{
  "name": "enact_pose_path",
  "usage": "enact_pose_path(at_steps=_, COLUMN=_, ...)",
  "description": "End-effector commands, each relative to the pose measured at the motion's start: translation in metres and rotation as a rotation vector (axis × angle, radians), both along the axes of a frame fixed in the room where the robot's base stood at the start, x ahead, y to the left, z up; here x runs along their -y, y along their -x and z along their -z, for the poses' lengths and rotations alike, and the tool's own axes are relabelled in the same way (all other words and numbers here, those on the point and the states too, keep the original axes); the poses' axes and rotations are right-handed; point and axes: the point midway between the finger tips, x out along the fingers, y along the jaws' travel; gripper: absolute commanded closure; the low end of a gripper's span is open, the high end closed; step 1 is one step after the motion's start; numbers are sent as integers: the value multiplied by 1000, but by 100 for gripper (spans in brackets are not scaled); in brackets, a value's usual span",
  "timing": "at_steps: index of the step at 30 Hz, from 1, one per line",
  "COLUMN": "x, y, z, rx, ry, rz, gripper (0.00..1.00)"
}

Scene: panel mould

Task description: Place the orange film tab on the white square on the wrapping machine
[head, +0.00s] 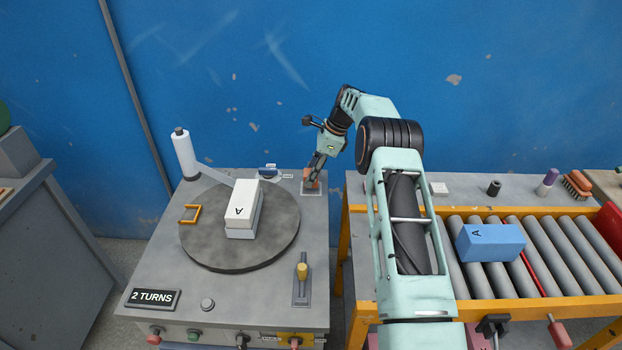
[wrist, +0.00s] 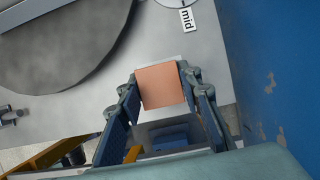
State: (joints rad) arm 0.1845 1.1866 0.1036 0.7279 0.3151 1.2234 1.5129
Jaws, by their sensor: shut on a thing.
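The orange film tab (head: 311,186) is between the fingers of my gripper (head: 313,176), at the back right corner of the wrapping machine (head: 150,265). In the wrist view the tab (wrist: 162,86) is a flat orange square held between both fingers (wrist: 163,98). A pale square (head: 318,193) shows around the tab's lower edge in the head view, mostly covered by it. In the wrist view a pale strip (wrist: 166,61) shows just past the tab's far edge. I cannot tell whether the tab touches the surface.
The round turntable (head: 205,255) carries a white box (head: 243,203) marked A. A white film roll (head: 184,155) stands behind it at left. A yellow-knobbed lever (head: 302,275) is near the front right. A roller conveyor (head: 550,252) with a blue box (head: 490,243) is at right.

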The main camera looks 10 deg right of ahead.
Motion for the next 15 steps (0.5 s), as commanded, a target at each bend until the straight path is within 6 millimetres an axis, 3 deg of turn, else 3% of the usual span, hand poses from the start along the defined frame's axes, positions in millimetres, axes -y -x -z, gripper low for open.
enact_pose_path(at_steps=4, x=0, y=1, z=18, rx=-2, ry=-1, rz=0, gripper=96)
enact_pose_path(at_steps=14, x=0, y=1, z=23, rx=-1, ry=0, rz=1, gripper=96)
enact_pose_path(at_steps=15, x=0, y=1, z=23, rx=-1, ry=0, rz=1, gripper=66)
